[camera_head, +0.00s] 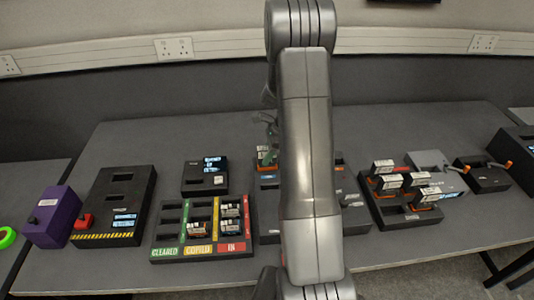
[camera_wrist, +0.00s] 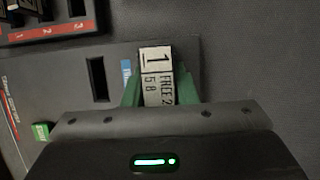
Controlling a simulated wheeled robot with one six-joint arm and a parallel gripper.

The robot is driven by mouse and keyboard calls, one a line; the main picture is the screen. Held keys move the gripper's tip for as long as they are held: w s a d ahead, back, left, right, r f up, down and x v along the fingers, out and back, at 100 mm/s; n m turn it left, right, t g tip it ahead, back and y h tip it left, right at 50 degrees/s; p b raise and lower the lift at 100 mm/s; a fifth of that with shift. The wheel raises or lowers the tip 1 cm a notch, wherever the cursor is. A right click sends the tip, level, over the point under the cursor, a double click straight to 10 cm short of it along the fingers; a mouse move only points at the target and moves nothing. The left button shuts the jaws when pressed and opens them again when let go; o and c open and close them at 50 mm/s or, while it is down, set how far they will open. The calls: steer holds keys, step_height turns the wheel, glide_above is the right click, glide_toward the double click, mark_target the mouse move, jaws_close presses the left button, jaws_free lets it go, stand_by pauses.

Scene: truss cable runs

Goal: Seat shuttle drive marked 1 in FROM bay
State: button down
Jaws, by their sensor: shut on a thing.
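In the wrist view my gripper (camera_wrist: 158,88) has its green fingers on both sides of a drive (camera_wrist: 156,62) with a white label that reads 1 and FREE 2. It is shut on this drive. The drive stands over a dark grey dock (camera_wrist: 65,95), beside a blue label (camera_wrist: 126,72) that is partly hidden; an empty slot (camera_wrist: 97,79) is left of it. I cannot tell how deep the drive sits.
A sorting tray (camera_head: 172,228) with CLEARED, COPIED and IN lanes holds several drives, left of the dock. A black rack (camera_head: 386,216) with several drives stands on the right. The table's back strip is clear.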

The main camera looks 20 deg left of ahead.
steer(key=shift+f, duration=0.55)
steer(key=c, duration=0.8)
jaws_free()
steer(key=shift+o, duration=0.2)
step_height(320, 180, up, 4)
steer(key=p, duration=0.2)
steer(key=shift+s+d+f+p, duration=0.1)
steer(key=shift+f+p, duration=0.1)
steer(key=shift+p, duration=0.15)
step_height(320, 180, up, 4)
steer(key=p, duration=0.3)
steer(key=shift+r, duration=0.25)
steer(key=shift+f, duration=0.2)
